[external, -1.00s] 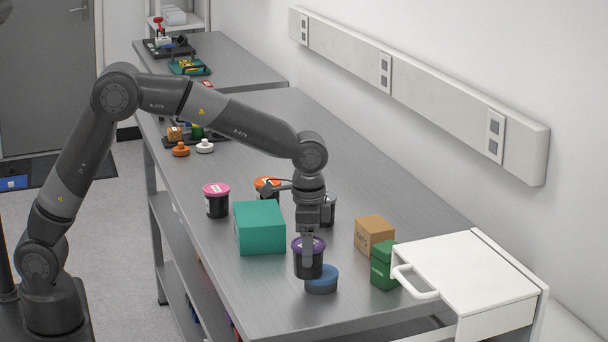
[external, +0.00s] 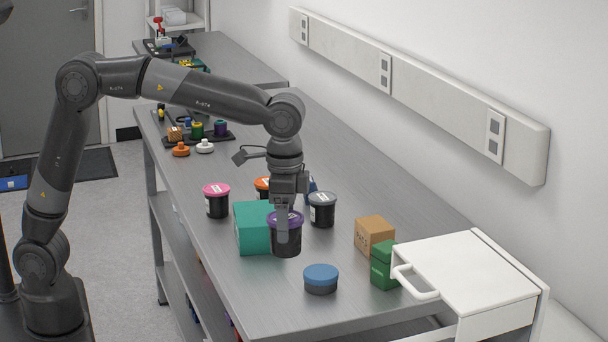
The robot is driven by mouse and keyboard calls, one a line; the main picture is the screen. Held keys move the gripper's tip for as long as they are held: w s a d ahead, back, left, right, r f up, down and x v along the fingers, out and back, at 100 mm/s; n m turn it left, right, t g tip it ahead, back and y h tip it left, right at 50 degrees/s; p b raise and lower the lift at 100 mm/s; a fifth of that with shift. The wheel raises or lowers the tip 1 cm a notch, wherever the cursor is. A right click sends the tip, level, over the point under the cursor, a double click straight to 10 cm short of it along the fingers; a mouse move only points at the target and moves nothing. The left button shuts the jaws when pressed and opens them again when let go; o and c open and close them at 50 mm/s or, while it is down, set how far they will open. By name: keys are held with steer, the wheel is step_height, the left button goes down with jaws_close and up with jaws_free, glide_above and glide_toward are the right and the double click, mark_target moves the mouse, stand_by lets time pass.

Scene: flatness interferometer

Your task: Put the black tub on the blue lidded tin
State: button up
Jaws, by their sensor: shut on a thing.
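My gripper (external: 283,232) is shut on a black tub with a purple lid (external: 287,243). It holds the tub upright in front of the teal box's right side; whether the tub clears the table is hard to tell. The blue lidded tin (external: 321,280), a low grey tin, stands near the table's front, right of and nearer than the held tub, with nothing on its lid. Another black tub with a dark grey lid (external: 322,212) stands behind and right of my gripper. A pink-lidded black tub (external: 217,204) stands at left. An orange-lidded one (external: 262,186) is partly hidden.
A teal box (external: 248,231) stands directly behind the held tub. A cardboard box (external: 375,236), a green box (external: 383,268) and a white drawer unit with a handle (external: 470,270) are at right. The table (external: 245,292) is clear around the blue lidded tin.

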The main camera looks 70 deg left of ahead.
steer(key=w+m, duration=0.2)
steer(key=m, duration=0.1)
steer(key=shift+w+d+r, duration=0.1)
steer(key=shift+r, duration=0.05)
steer(key=shift+w+m, duration=0.25)
steer(key=shift+m, duration=0.15)
glide_above(321, 272)
step_height(321, 272, down, 7)
steer(key=shift+f, duration=2)
steer(key=o, duration=1.1)
steer(key=shift+f, duration=0.15)
steer(key=shift+o, duration=0.3)
